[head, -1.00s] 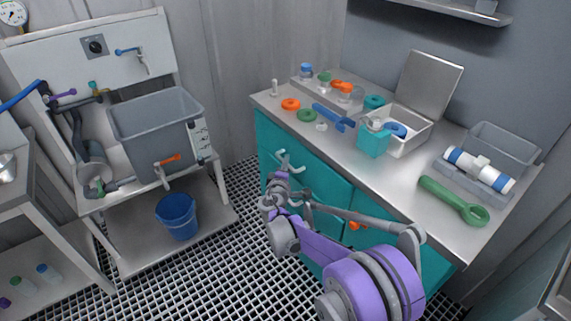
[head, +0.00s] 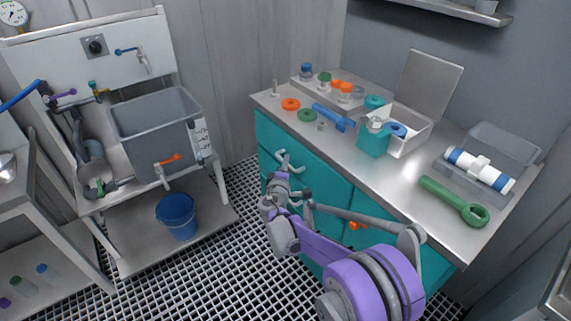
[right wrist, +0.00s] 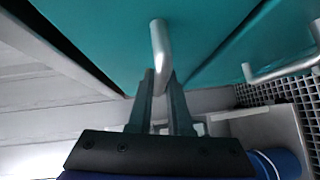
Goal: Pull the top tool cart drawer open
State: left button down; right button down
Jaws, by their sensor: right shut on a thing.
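The tool cart (head: 395,165) has a teal front under a grey metal top. Its top drawer (head: 325,168) carries a pale bar handle (head: 287,160), which also shows in the right wrist view (right wrist: 160,45). My right gripper (head: 279,172) is at this handle, and its two dark fingers (right wrist: 160,88) are shut on the bar. In the right wrist view a dark gap runs along the left edge of the teal front; I cannot tell how far the drawer stands out. The purple right arm hides part of the lower front. My left gripper is not in view.
Rings, caps, a blue wrench (head: 333,117), a lidded metal box (head: 412,128) and a green wrench (head: 455,200) lie on the cart top. A sink stand (head: 160,125) with a blue bucket (head: 178,215) stands left. Grated floor (head: 232,240) between them is clear.

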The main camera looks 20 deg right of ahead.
jog(key=shift+a, duration=0.1)
jog(key=s+a+p, duration=0.1)
jog(key=s+a, duration=0.3)
jog(key=a, duration=0.8)
jog(key=s+a+p, duration=0.1)
jog(key=s+a, duration=0.4)
jog(key=a, duration=0.7)
jog(key=shift+a+p, duration=0.2)
jog(key=shift+p, duration=0.1)
jog(key=c, duration=0.8)
grip_release()
jog(key=shift+c, duration=0.2)
jog(key=p+v, duration=0.1)
jog(key=v, duration=0.9)
jog(key=shift+s+a, duration=0.2)
jog(key=shift+s, duration=0.1)
